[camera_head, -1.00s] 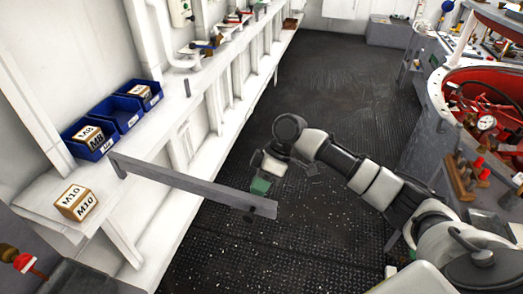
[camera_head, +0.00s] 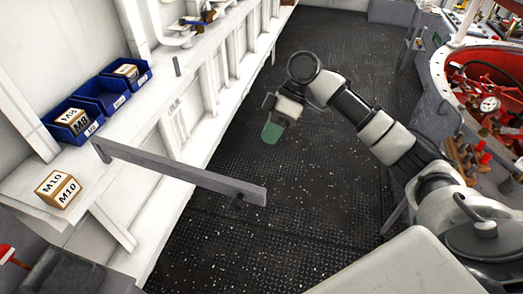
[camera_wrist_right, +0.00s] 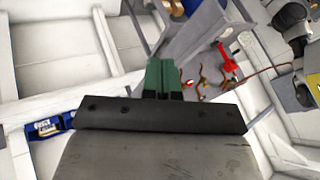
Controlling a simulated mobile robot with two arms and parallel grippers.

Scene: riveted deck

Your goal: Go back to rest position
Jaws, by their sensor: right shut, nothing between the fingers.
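My right gripper (camera_head: 271,132) hangs over the dark deck in the head view, to the right of the grey rail and clear of the shelf. Its green fingers are together and empty. They also show in the right wrist view (camera_wrist_right: 163,78), pointing up in the picture. My right arm reaches in from the lower right of the head view. My left gripper is not in either view.
A grey rail (camera_head: 180,174) juts from the white shelf (camera_head: 137,124) over the deck. A box marked M10 (camera_head: 58,189) and blue bins (camera_head: 100,97), two holding boxes, stand on the shelf. A red-lined round machine (camera_head: 487,83) is at right. The deck (camera_head: 330,180) is open between.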

